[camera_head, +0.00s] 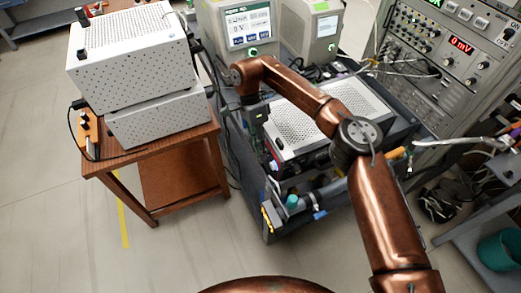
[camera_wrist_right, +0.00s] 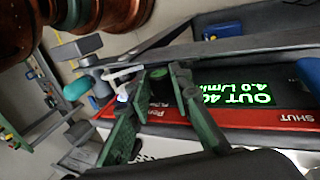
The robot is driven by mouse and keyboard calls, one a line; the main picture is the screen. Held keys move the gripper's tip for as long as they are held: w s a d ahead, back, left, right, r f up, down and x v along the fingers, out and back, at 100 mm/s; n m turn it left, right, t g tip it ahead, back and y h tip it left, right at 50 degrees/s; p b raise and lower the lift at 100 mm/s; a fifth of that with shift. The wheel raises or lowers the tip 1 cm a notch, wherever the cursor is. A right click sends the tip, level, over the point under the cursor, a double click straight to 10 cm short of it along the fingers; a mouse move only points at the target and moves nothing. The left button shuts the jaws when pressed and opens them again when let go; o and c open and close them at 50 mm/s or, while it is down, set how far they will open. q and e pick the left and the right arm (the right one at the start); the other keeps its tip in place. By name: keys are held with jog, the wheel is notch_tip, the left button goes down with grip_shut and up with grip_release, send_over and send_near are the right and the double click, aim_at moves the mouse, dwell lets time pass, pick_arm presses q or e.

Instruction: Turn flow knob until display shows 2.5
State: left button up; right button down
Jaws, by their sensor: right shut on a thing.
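The flow knob (camera_wrist_right: 160,86) is a small dark cylinder between the two green fingers of my right gripper (camera_wrist_right: 158,112) in the right wrist view. My right gripper is shut on it. The knob sits beside a black display (camera_wrist_right: 285,92) on a panel with a red strip. Its green digits appear upside down and read 4.0 L/min, with an OUT line partly cut off. In the head view my right gripper (camera_head: 266,160) points down at the front of a silver perforated-top unit (camera_head: 310,115); the knob is hidden there. My left gripper is out of view.
A wooden table (camera_head: 150,160) with stacked white perforated boxes (camera_head: 135,55) stands left of the dark cart. A white instrument with a screen (camera_head: 248,28) is behind. An electronics rack (camera_head: 440,50) with a red readout (camera_head: 461,46) is at right. Tubing and cables lie near the cart.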

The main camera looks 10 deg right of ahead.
jog(key=shift+w+g, duration=0.1)
jog(key=shift+g, duration=0.2)
dwell(0.4)
jog(key=c, duration=1.7)
grip_release()
jog(key=shift+c, duration=0.2)
jog(key=shift+r, duration=0.1)
notch_tip(320, 180, up, 10)
